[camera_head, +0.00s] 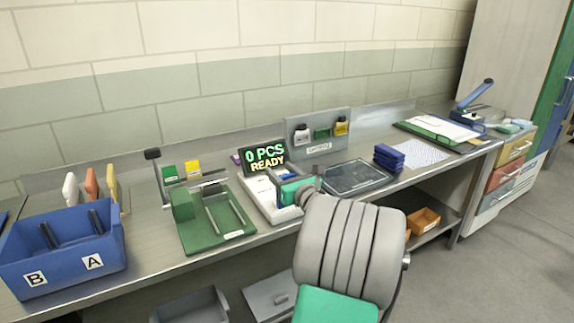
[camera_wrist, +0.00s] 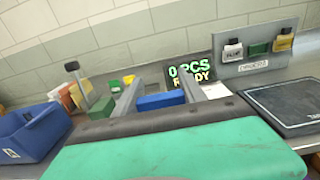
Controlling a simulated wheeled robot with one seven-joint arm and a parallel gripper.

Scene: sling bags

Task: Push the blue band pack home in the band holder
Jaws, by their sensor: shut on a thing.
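In the wrist view, my gripper (camera_wrist: 160,84) has its two grey fingers on either side of a blue block (camera_wrist: 161,101), which looks like the blue band pack. My gripper is shut on it. In the head view, my gripper (camera_head: 288,183) is over the white counting unit, and my arm hides much of the pack. A green card (camera_head: 169,173) and a yellow card (camera_head: 192,168) stand behind the green fixture. I cannot tell which of these is the band holder.
The display (camera_head: 264,156) reads "0 PCS READY". A green fixture (camera_head: 226,235) with a lever stands left of my gripper. A blue bin (camera_head: 66,268) marked A and B is far left. A dark plate (camera_head: 356,178) and stacked blue pieces (camera_head: 389,158) lie right.

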